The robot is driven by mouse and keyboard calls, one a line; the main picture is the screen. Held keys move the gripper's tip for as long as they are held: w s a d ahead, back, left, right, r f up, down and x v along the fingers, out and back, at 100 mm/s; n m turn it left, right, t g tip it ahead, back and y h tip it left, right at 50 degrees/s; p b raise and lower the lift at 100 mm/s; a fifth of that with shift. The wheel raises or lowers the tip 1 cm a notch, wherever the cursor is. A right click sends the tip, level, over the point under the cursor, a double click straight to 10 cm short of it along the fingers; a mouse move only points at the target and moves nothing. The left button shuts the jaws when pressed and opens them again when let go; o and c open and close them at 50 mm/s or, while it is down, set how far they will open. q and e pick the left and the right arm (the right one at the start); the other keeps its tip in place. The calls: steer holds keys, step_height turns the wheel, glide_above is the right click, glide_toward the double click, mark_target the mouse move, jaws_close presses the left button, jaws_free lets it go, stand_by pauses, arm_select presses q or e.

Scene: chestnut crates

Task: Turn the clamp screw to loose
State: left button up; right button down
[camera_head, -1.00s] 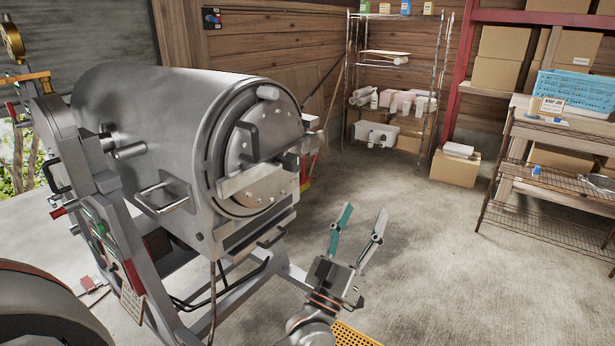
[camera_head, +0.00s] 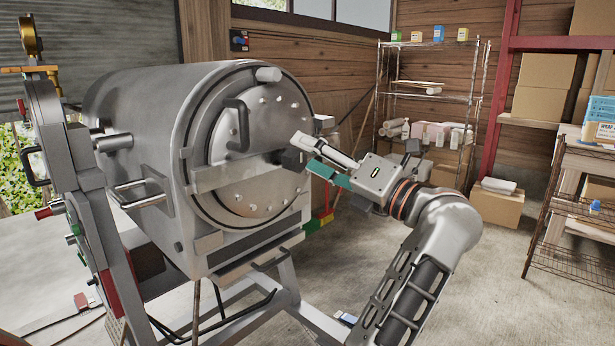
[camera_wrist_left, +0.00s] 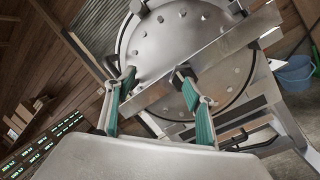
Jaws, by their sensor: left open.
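A large grey metal drum (camera_head: 140,85) has a round bolted door (camera_head: 260,115) with a flat crossbar (camera_head: 225,178) across it. A dark block-like knob (camera_head: 293,158), which looks like the clamp screw, is at the right part of the door. It also seems to show in the left wrist view (camera_wrist_left: 183,76), close to the right finger. My left gripper (camera_head: 304,152) is open, its teal-padded fingers pointing at the door beside the knob. Both fingers also show in the left wrist view (camera_wrist_left: 155,90). Contact with the knob cannot be told. My right gripper is not in view.
A D-shaped handle (camera_head: 242,125) stands out from the door, and another handle (camera_head: 140,190) from the drum's side. A wire shelf (camera_head: 435,90) and cardboard boxes (camera_head: 497,205) are behind. A blue bucket (camera_wrist_left: 294,73) shows in the wrist view.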

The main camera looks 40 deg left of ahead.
mark_target(301, 164)
arm_select(q)
steer(key=w+f+h+b, duration=0.1)
steer(key=w+f+h, duration=0.1)
steer(key=f, duration=0.1)
steer(key=shift+w+n, duration=0.2)
steer(key=shift+n, duration=0.1)
steer(key=a+b, duration=0.1)
steer(key=a, duration=0.4)
steer(key=shift+w+a, duration=0.1)
steer(key=shift+w, duration=0.1)
steer(key=shift+a+r, duration=0.1)
steer(key=shift+a, duration=0.75)
steer(key=shift+t, duration=0.4)
steer(key=shift+c, duration=0.5)
steer(key=c, duration=1)
